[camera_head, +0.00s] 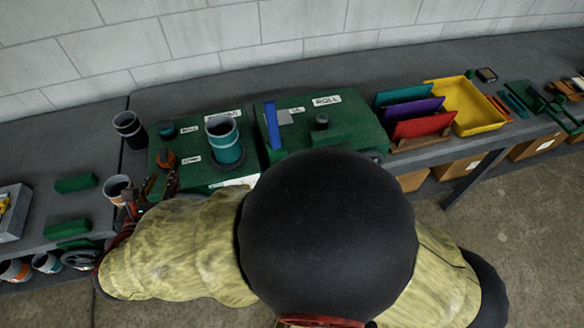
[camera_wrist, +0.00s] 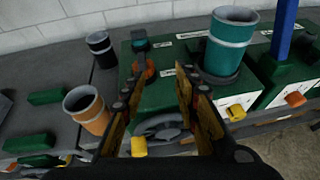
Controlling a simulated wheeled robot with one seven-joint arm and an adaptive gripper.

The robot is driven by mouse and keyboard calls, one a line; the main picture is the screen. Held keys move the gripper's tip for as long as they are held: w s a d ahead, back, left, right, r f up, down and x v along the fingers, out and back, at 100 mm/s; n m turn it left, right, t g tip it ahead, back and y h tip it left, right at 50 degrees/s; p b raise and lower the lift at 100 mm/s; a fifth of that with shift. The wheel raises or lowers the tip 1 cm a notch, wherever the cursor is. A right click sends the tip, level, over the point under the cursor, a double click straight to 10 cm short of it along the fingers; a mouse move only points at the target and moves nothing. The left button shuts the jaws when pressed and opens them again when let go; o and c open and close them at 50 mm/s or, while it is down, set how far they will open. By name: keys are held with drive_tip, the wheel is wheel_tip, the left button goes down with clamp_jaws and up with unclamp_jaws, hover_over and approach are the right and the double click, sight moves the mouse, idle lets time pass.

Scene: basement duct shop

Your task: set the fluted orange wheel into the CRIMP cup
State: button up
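A small orange piece (camera_head: 165,159) lies on the left green machine box (camera_head: 242,175). I take it for the fluted orange wheel; its fluting is too small to make out. In the wrist view the orange piece (camera_wrist: 149,68) shows just beyond my gripper (camera_wrist: 160,76), near the left fingertip. My gripper is open, its tan-padded fingers wide apart with nothing held between them. In the head view my gripper (camera_head: 159,183) is at the box's left front. A small dark teal cup (camera_head: 166,130) stands behind the orange piece. I cannot read which label says CRIMP.
A large teal can (camera_head: 225,142) stands on the box, right of the fingers. A grey-rimmed orange can (camera_wrist: 88,110) stands left of my gripper. A black can (camera_head: 129,129) stands behind. A blue upright (camera_head: 272,125) rises on the ROLL machine (camera_head: 345,118).

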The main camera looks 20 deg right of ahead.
drive_tip(key=s+d+r+m+g+h, duration=0.1)
drive_tip(key=d+r+m+g+h, duration=0.15)
drive_tip(key=d+m, duration=0.7)
drive_tip(key=s+d+r+m+g+h, duration=0.15)
drive_tip(key=d+m+g, duration=0.25)
drive_tip(key=d, duration=1)
drive_tip(key=s+d+r+m+y, duration=0.2)
drive_tip(key=s+d+m, duration=0.3)
drive_tip(key=m, duration=0.5)
drive_tip(key=s+d+r+m+g+y, duration=0.1)
drive_tip(key=s+d+r+m+y, duration=0.2)
drive_tip(key=s+d+m, duration=0.3)
drive_tip(key=s+m+y, duration=0.1)
drive_tip(key=s+m, duration=0.2)
drive_tip(key=shift+s+m+y, duration=0.35)
drive_tip(key=shift+y, duration=0.05)
